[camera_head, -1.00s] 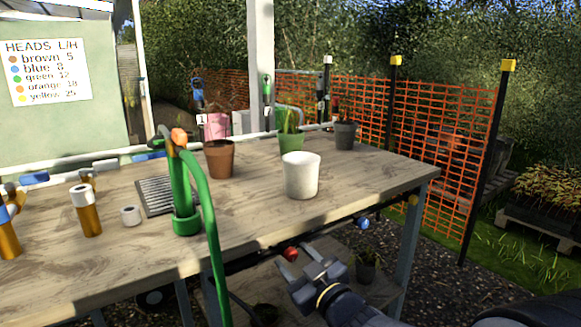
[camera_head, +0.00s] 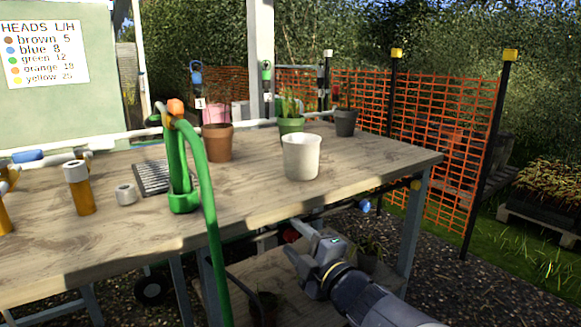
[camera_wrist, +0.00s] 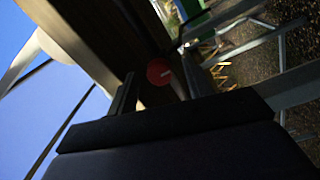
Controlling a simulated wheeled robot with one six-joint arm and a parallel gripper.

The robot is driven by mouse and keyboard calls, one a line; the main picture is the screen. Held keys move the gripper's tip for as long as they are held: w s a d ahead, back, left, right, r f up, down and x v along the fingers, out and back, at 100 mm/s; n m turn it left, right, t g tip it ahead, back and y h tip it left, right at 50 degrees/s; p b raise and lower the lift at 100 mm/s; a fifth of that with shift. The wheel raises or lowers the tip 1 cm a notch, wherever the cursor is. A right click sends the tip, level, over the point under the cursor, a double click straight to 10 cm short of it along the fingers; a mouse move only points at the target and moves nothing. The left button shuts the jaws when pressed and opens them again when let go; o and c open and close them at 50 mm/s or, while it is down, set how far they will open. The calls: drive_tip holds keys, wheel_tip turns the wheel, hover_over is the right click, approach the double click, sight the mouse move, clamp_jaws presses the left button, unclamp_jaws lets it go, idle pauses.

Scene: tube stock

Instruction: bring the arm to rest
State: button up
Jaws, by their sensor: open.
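My gripper (camera_head: 306,243) is below the front edge of the wooden bench (camera_head: 350,185), at the right of the head view. It is open, and I see nothing held in it. A red round knob (camera_head: 291,235) shows close beside the fingertips, under the bench edge. In the wrist view the gripper's two dark fingers (camera_wrist: 160,90) stand apart, with a red disc (camera_wrist: 158,72) between them and beyond. I cannot tell whether the gripper touches it.
A white pot (camera_head: 301,158), a brown pot (camera_head: 218,143) and a green tap stand with hose (camera_head: 184,190) are on the bench. A bench leg (camera_head: 412,235) is right of my gripper. A blue knob (camera_head: 365,206) hangs under the edge. Orange mesh fence (camera_head: 440,140) stands behind.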

drive_tip(key=n+b, duration=0.1)
drive_tip(key=n, duration=0.5)
drive_tip(key=shift+n, duration=0.3)
drive_tip(key=shift+f, duration=0.1)
